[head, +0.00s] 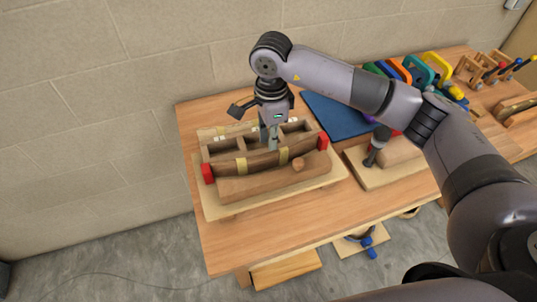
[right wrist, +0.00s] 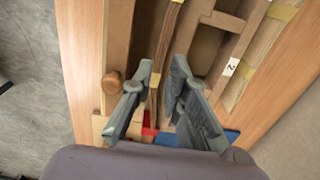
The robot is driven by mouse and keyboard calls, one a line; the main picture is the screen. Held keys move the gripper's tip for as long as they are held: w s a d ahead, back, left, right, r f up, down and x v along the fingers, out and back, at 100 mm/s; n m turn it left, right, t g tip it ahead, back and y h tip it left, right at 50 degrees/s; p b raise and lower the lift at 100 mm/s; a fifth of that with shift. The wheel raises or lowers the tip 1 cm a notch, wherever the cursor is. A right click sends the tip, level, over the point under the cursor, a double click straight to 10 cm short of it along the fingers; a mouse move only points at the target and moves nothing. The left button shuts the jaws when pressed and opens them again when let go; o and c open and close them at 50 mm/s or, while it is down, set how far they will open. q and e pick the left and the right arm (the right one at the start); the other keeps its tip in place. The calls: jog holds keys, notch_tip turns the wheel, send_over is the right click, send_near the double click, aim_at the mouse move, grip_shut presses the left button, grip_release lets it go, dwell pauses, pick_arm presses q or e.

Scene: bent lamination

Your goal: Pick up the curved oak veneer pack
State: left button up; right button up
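The curved oak veneer pack (head: 263,160) is a thin bent brown strip with yellow tape bands. It lies in a wooden form (head: 225,187) on the bench, with red blocks (head: 208,173) at the form's ends. In the right wrist view the pack (right wrist: 166,42) runs up between the fingers. My right gripper (head: 269,138) points down over the middle of the pack. Its fingertips (right wrist: 162,66) are apart, one on each side of the strip, with a gap showing; I cannot tell how deep they reach. My left gripper is not in view.
A round wooden knob (head: 298,164) stands on the form's front block, close to one finger. A compartmented wooden part (head: 255,139) lies behind the pack. A blue mat (head: 335,114), a second wooden jig (head: 367,176) and colored clamps (head: 418,74) lie to the right. A wall is behind.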

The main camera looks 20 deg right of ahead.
aim_at(269, 153)
jog(key=shift+f+p, duration=0.3)
jog(key=shift+p, duration=0.05)
notch_tip(269, 153, down, 4)
jog(key=shift+a+r+p, duration=0.15)
jog(key=shift+r+p, duration=0.1)
jog(key=shift+p, duration=0.8)
jog(key=shift+f, duration=0.55)
grip_shut()
jog(key=shift+w, duration=0.1)
